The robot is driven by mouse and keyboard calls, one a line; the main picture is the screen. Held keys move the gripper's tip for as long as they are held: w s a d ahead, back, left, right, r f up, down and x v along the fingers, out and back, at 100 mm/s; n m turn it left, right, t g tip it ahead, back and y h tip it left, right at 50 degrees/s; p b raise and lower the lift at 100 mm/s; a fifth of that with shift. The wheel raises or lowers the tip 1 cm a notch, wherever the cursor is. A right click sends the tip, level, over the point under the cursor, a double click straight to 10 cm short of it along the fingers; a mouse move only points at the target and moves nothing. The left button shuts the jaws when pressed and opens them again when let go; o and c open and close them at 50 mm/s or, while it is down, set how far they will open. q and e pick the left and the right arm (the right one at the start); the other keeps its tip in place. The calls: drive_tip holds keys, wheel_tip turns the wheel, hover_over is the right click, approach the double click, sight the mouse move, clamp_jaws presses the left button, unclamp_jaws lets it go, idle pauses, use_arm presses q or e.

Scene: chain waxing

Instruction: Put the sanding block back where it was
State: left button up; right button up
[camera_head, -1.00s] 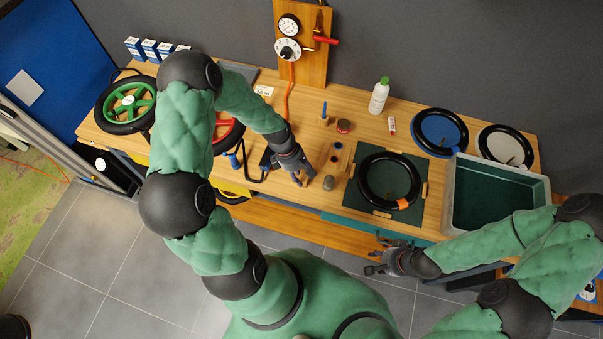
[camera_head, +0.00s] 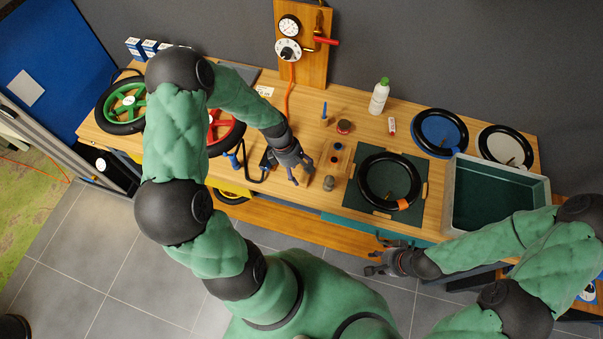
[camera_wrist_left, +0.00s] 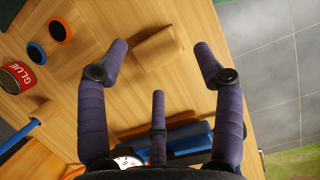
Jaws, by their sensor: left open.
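The sanding block appears to be the tan block (camera_wrist_left: 158,48) lying on the wooden bench in the left wrist view. In the head view a small grey-brown block (camera_head: 328,183) stands just right of my left fingertips; it seems to be the same one. My left gripper (camera_head: 301,181) is open over the bench, its fingers pointing towards the block. In the left wrist view its fingertips (camera_wrist_left: 160,50) are spread on both sides of the block, with gaps and no visible contact. My right gripper (camera_head: 372,257) is open and empty in front of the bench edge.
A green mat (camera_head: 357,207) with a black tyre (camera_head: 389,180) lies to the right, then a grey bin (camera_head: 455,195). Blue-handled tools (camera_wrist_left: 180,138) lie near my left gripper.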

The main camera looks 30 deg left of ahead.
use_arm(q)
drive_tip(key=v, duration=0.9)
drive_tip(key=shift+r, duration=0.15)
